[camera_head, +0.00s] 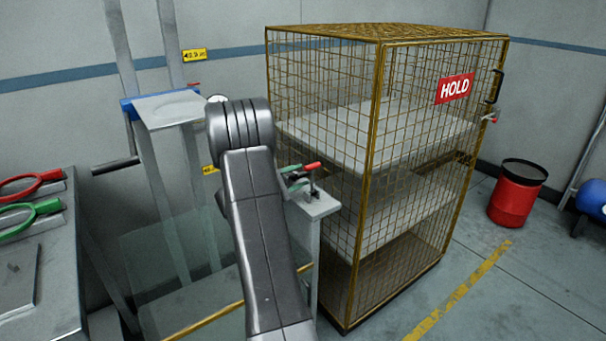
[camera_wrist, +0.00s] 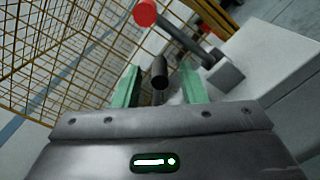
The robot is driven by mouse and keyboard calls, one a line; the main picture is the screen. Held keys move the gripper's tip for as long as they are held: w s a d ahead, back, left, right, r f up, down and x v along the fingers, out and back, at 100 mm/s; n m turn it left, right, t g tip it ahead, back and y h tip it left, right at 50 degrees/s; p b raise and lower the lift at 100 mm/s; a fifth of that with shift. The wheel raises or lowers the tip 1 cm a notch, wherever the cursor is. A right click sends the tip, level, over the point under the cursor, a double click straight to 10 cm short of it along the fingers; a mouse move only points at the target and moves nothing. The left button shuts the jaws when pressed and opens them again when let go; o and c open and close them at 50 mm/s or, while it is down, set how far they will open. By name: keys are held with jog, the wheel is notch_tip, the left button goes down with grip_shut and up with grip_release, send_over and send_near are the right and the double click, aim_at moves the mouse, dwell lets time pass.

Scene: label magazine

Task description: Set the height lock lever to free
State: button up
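A lever with a red grip (camera_head: 312,167) stands on top of a grey post (camera_head: 317,204) beside the mesh cage. I cannot read any free or lock marking by it. In the wrist view its red end (camera_wrist: 145,12) shows at the top, on a dark bar running down to a grey block (camera_wrist: 223,77). My gripper (camera_head: 296,179) is at this lever, with green fingers. In the wrist view my gripper (camera_wrist: 160,68) is open. A dark round stub (camera_wrist: 160,74) shows between the fingers, with gaps on both sides. Contact cannot be told.
The yellow mesh cage (camera_head: 372,150) with a red HOLD sign (camera_head: 455,88) stands close right of the post. A platform with a blue edge (camera_head: 170,108) stands left. A bench (camera_head: 40,285) with red and green tools is far left. A red bin (camera_head: 517,195) is at the right.

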jog(key=shift+x, duration=1.25)
grip_shut()
